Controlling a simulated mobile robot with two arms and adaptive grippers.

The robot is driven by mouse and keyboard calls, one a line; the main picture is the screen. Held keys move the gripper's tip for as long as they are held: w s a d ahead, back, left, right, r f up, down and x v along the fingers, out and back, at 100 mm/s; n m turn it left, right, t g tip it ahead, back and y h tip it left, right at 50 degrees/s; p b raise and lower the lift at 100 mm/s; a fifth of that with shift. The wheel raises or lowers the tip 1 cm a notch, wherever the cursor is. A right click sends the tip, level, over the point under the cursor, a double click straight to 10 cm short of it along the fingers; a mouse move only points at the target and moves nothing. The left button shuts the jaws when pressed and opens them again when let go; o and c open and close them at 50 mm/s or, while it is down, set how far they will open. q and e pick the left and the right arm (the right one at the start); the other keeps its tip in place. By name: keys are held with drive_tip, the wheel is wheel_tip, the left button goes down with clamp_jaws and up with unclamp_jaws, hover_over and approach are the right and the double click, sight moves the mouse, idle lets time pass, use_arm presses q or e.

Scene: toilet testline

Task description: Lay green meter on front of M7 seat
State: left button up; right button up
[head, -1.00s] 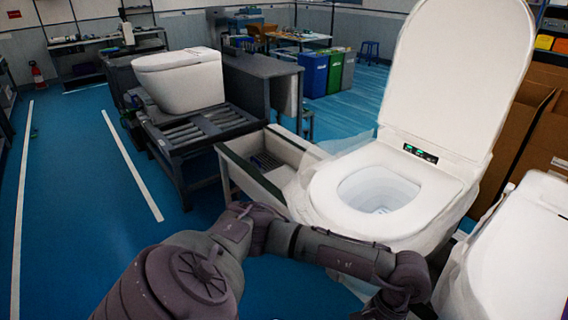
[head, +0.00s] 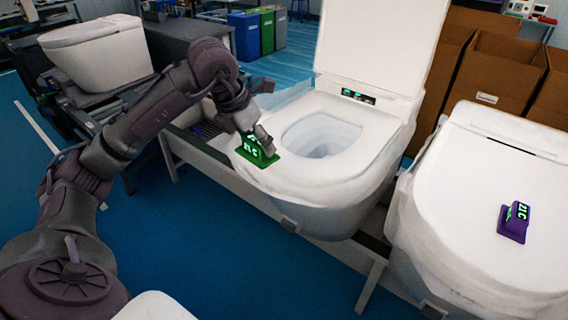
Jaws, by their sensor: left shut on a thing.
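The green meter (head: 256,151) has a lit display and is at the front left of the open toilet's seat (head: 300,172). My left gripper (head: 262,138) is shut on the meter from above. The meter is over the seat rim or touching it; I cannot tell which. The toilet's lid (head: 375,45) stands raised, and a small panel with green digits (head: 357,96) is at the back of the seat. No M7 label is readable. My right gripper is not in view.
A closed white toilet (head: 480,190) with a purple meter (head: 514,221) on its lid stands at the right. Another white toilet (head: 97,50) sits on a dark bench at the left. Cardboard boxes (head: 498,75) stand behind. Blue floor (head: 230,260) is open in front.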

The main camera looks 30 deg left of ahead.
use_arm(q)
drive_tip(key=shift+w+a+r+n, duration=0.1)
drive_tip(key=shift+a+r+n, duration=0.15)
drive_tip(key=shift+r+n, duration=0.2)
drive_tip(key=shift+w+n, duration=0.25)
drive_tip(key=shift+w, duration=0.1)
drive_tip(key=w+f+p, duration=0.1)
drive_tip(key=w+f, duration=0.1)
drive_tip(key=w, duration=0.1)
drive_tip(key=w+f+p, duration=0.2)
drive_tip(key=w, duration=0.2)
drive_tip(key=w+f+p, duration=0.1)
drive_tip(key=w+f, duration=0.1)
drive_tip(key=w, duration=0.1)
drive_tip(key=shift+w+f, duration=0.35)
wheel_tip(320, 180, down, 4)
drive_tip(key=shift+a+r+p, duration=0.1)
drive_tip(key=shift+r+p, duration=0.05)
drive_tip(key=shift+p, duration=0.85)
drive_tip(key=shift+w+f, duration=0.1)
drive_tip(key=shift+f, duration=0.15)
drive_tip(key=o, duration=1.2)
drive_tip(key=shift+f, duration=0.1)
drive_tip(key=shift+o, duration=0.2)
